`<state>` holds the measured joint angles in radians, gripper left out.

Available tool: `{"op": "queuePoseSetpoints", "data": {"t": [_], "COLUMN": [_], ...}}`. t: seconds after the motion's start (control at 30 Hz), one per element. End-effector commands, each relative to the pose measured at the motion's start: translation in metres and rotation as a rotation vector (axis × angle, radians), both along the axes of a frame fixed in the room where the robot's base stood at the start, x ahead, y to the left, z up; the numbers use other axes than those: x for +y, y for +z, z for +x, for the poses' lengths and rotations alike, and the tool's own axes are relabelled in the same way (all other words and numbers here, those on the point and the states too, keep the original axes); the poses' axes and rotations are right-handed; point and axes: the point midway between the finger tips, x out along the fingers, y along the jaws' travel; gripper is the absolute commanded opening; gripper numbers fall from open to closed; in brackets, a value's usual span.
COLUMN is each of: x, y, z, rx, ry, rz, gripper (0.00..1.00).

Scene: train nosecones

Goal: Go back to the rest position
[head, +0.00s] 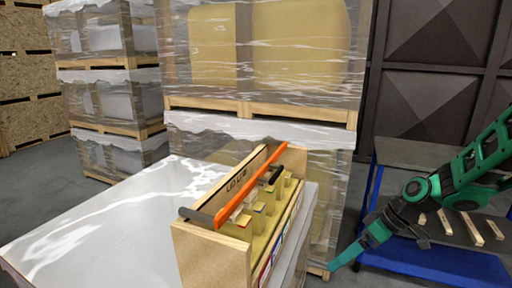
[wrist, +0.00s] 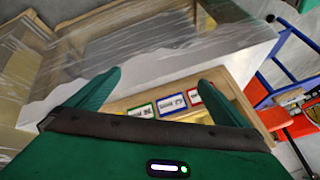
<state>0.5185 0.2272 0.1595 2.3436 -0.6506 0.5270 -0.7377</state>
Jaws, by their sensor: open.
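My gripper (head: 338,262) is at the right in the head view, at the end of my green arm, pointing down and left beside the blue cart. In the wrist view its two green fingers (wrist: 160,80) are spread wide with nothing held between them. A wooden box (head: 210,254) with an orange bar (head: 228,207) across its top stands left of my gripper, apart from it. Its side, with labels in green, blue and red frames (wrist: 170,104), shows beyond the fingers in the wrist view. Small wooden blocks stand inside the box.
The box stands on a white-topped surface (head: 100,220). Tall wrapped pallets (head: 255,60) rise behind it. A blue cart (head: 430,258) with several wooden pieces (head: 473,228) lies under my arm. A dark panelled wall (head: 425,110) stands behind the cart. Grey floor (head: 40,190) is clear at the left.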

Motion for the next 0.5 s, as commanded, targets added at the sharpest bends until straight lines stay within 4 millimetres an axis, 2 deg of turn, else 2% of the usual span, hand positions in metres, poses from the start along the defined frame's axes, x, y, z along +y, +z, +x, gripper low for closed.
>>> {"op": "queuePoseSetpoints", "data": {"t": [0.3,0.5], "x": [-0.081,-0.12], "y": [0.033,0.06], "z": [-0.082,-0.146], "rx": [0.218,0.327], "ry": [-0.399,-0.715], "rz": [-0.288,-0.384], "gripper": [1.0,1.0]}}
